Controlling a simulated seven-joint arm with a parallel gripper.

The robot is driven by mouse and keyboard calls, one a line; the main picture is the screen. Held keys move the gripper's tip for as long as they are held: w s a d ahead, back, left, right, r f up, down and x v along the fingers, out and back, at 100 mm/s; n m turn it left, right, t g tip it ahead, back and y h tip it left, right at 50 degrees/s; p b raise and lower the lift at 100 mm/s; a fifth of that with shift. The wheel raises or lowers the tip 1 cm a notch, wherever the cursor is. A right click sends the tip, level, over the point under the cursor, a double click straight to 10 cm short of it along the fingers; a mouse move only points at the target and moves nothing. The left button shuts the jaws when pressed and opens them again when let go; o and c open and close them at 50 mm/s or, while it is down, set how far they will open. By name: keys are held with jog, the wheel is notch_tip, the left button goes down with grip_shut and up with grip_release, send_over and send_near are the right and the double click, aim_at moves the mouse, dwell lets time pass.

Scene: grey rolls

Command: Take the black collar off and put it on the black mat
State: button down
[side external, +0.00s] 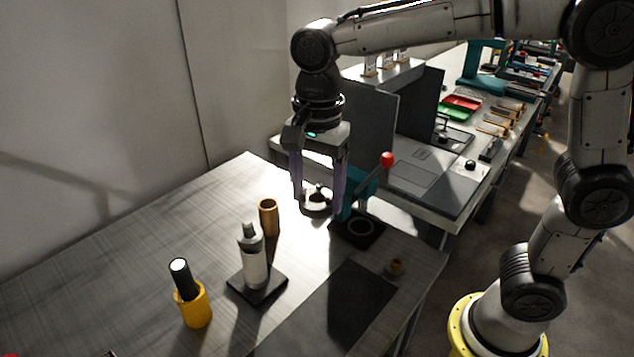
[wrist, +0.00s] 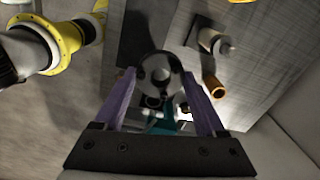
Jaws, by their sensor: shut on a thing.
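My gripper (side external: 319,203) has two purple fingers pointing down, shut on a round dark collar (side external: 317,210) with a paler lower rim. In the wrist view the collar (wrist: 160,60) sits between the fingertips, glossy dark with a hole in its middle. It appears held above the table, beside a teal press (side external: 367,188) with a red-knobbed lever; the exact gap is hard to tell. The black mat (side external: 362,293) lies flat near the table's right edge, its visible part bare. A grey roll (side external: 255,262) stands upright on a black square base (side external: 257,288).
A yellow cup (side external: 195,310) holding a black-and-white cylinder stands at the front left. A brown tube (side external: 268,217) stands behind the roll. The table's left side is clear.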

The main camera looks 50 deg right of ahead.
jog(key=shift+f, duration=2.65)
jog(key=shift+w, duration=0.1)
jog(key=s+a+f, duration=0.2)
jog(key=s+f, duration=0.2)
jog(key=s, duration=0.4)
jog(key=s+a+f, duration=0.1)
jog(key=s+f, duration=0.3)
jog(key=s, duration=0.3)
jog(key=w+a+f, duration=0.8)
jog(key=w, duration=0.1)
jog(key=shift+w+a+f, duration=0.3)
jog(key=shift+f, duration=0.1)
jog(key=shift+w+a+f, duration=0.15)
jog(key=shift+w+f, duration=0.05)
jog(key=shift+f, duration=0.1)
jog(key=shift+w+a+f, duration=0.15)
jog(key=shift+f, duration=1.55)
